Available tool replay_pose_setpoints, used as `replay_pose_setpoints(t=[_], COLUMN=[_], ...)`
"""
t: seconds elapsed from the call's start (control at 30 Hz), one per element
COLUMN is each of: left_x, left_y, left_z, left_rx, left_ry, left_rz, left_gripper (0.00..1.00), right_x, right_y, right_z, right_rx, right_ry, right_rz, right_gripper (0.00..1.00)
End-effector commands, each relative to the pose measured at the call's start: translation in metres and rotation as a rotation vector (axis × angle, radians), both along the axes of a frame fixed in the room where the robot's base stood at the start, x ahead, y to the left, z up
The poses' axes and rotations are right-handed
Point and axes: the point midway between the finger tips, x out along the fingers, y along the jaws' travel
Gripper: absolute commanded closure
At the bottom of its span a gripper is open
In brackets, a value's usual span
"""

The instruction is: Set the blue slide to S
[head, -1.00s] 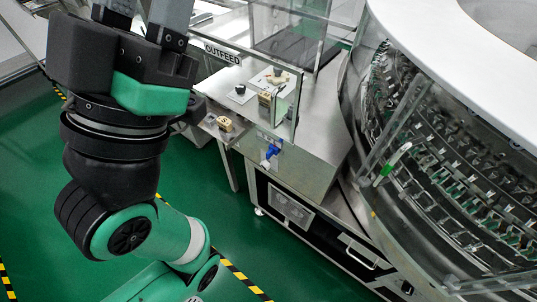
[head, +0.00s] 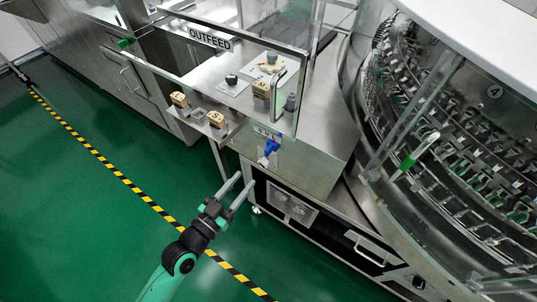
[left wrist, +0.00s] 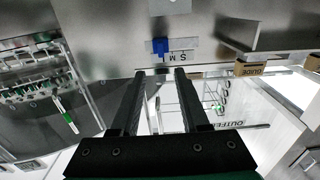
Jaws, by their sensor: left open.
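The blue slide (head: 270,148) is on the front face of the steel cabinet, just below a small label plate (head: 267,133). In the left wrist view, the blue slide (left wrist: 160,46) sits at the left part of a pale scale strip (left wrist: 190,50). Small letters, S and M among them, show to the right of the slide; its exact setting is hard to tell. My left gripper (head: 245,180) is below and left of the slide, open and empty, pointing up toward the cabinet. Its fingers (left wrist: 160,72) are apart from the slide. My right gripper is not in view.
A glass guard marked OUTFEED (head: 210,38) stands above the slide. Wooden blocks (head: 216,119) sit on a small shelf left of it. The rotary washer (head: 440,130) with a green-marked handle (head: 415,155) is at the right. The green floor (head: 90,220) at left is free.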

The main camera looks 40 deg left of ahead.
Motion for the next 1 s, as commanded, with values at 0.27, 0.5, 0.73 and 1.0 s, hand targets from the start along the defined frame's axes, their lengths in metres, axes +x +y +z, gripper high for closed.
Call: replay_pose_setpoints(t=[0.27, 0.5, 0.73, 1.0], left_x=[0.03, 0.084, 0.113, 0.115], left_y=[0.005, 0.014, 0.02, 0.02], left_z=[0.004, 0.001, 0.001, 0.002], left_rx=[0.003, 0.002, 0.002, 0.0], left_ry=[-0.004, -0.006, -0.003, -0.002], left_rz=[-0.003, -0.003, -0.003, -0.003], left_gripper=[0.55, 0.55, 0.55, 0.55], right_x=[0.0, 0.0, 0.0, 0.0], right_y=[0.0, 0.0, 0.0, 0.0], right_z=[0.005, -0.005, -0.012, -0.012], right_rx=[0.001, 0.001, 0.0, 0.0], right_ry=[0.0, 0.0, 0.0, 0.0], right_rz=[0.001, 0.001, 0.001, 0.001], right_gripper=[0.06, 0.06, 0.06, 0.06])
